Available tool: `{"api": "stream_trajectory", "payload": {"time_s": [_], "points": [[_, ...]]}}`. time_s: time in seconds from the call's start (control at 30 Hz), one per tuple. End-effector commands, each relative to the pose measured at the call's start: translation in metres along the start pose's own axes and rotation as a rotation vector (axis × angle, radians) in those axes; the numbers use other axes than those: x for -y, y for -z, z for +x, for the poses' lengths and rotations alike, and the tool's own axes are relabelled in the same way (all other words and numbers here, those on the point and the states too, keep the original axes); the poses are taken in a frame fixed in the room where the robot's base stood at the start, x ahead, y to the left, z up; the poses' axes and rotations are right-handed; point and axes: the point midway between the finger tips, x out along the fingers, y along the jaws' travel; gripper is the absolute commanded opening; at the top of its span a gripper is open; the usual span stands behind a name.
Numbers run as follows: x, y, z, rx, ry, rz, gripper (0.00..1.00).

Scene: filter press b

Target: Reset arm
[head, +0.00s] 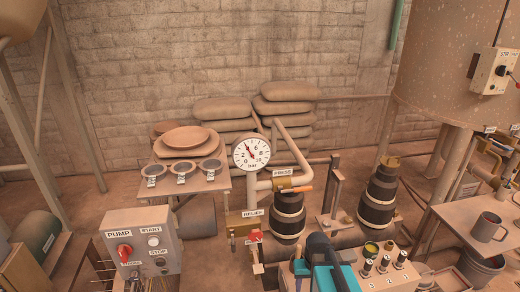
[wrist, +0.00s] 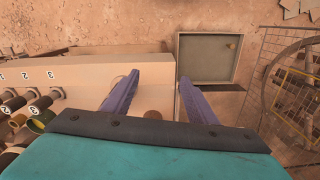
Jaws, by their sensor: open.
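My gripper (wrist: 159,77) shows in the wrist view with its two purple fingers apart and nothing between the tips. Below the fingers is a pale box top, with a small round brown spot or disc (wrist: 152,114) partly hidden by the gripper body. In the head view my dark and teal arm end is at the bottom centre, beside the numbered box (head: 392,268); the fingertips cannot be made out there. The box carries several dark cylindrical fittings, and its numbers also show in the wrist view, at the left.
A shallow square grey tray (wrist: 207,57) lies beyond the fingers, with a wire-framed wheel (wrist: 295,80) at right. The pump box (head: 142,247), pressure gauge (head: 251,152), red-tagged relief valve (head: 256,237) and black-banded barrels surround the arm. A mug (head: 487,228) stands on the right table.

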Motion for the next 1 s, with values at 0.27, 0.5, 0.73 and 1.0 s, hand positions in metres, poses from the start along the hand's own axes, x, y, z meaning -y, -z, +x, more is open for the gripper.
{"api": "stream_trajectory", "payload": {"time_s": [0.27, 0.5, 0.73, 1.0], "points": [[0.009, -0.031, 0.027, 0.02, 0.0, 0.032, 0.52], [0.009, -0.058, 0.067, 0.079, 0.001, 0.031, 0.52], [0.01, -0.1, 0.123, 0.165, 0.002, 0.031, 0.52], [0.012, -0.162, 0.192, 0.283, 0.004, 0.031, 0.52]]}}
